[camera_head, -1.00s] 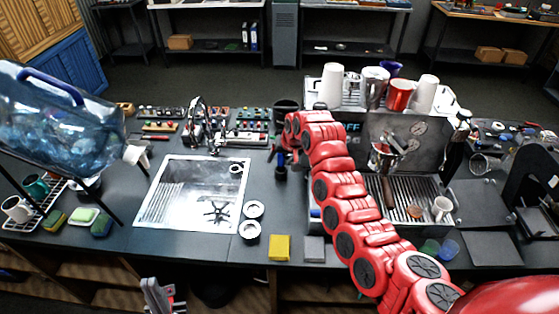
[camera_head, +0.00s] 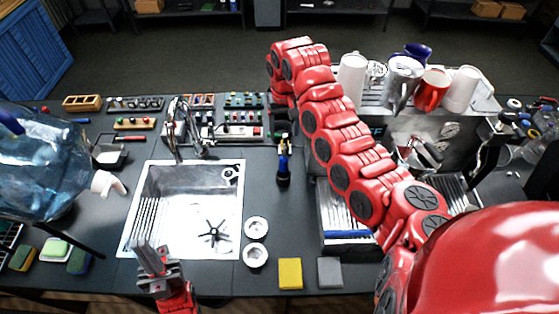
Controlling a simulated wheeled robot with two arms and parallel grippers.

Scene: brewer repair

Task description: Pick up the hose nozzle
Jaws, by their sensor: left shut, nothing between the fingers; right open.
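A dark upright tool with blue parts (camera_head: 284,165), which looks like the hose nozzle, stands on the dark counter to the right of the sink. My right arm reaches in from the right and bends down behind it. My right gripper (camera_head: 281,122) is small and dark here, close above or behind the tool's top; I cannot tell whether they touch. It is open. My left gripper (camera_head: 151,256) is grey, shut and empty, at the front left edge of the sink.
The metal sink (camera_head: 150,170) with its faucet (camera_head: 183,130) lies left of centre. A blue water jug (camera_head: 40,165) is at the left. A coffee machine with cups (camera_head: 352,78) stands at the right, partly behind my arm. Sponges (camera_head: 290,273) lie at the front.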

